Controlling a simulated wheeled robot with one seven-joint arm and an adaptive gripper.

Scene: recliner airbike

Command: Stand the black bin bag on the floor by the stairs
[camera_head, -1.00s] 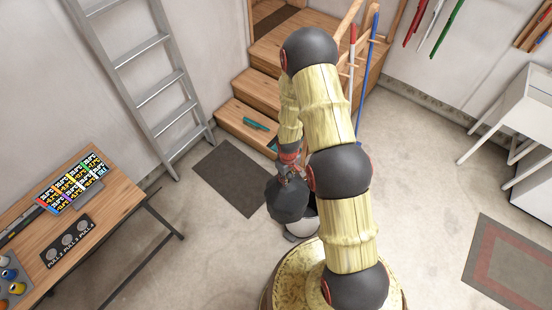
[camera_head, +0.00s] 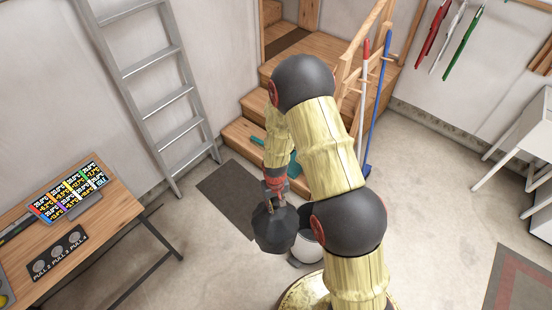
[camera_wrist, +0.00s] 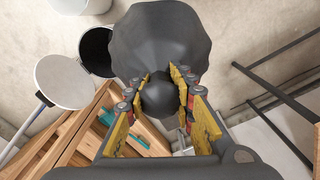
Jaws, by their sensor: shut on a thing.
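The black bin bag (camera_head: 274,230) hangs from my gripper (camera_head: 274,190) in the head view. My gripper is shut on its gathered neck. In the wrist view the bag (camera_wrist: 160,35) spreads out past the fingers (camera_wrist: 159,88), with its round dark top between them. The wooden stairs (camera_head: 245,138) stand behind the gripper, and my arm covers part of them. The bag appears held above the concrete floor (camera_head: 425,205), but its exact height is hard to tell.
A white bin (camera_head: 308,247) stands beside the bag, partly hidden by my arm; its open dark inside (camera_wrist: 98,50) shows in the wrist view. A dark mat (camera_head: 226,195) lies before the stairs. A ladder (camera_head: 160,95) leans left, near a wooden table (camera_head: 90,235). A broom and pole (camera_head: 374,110) stand right of the stairs.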

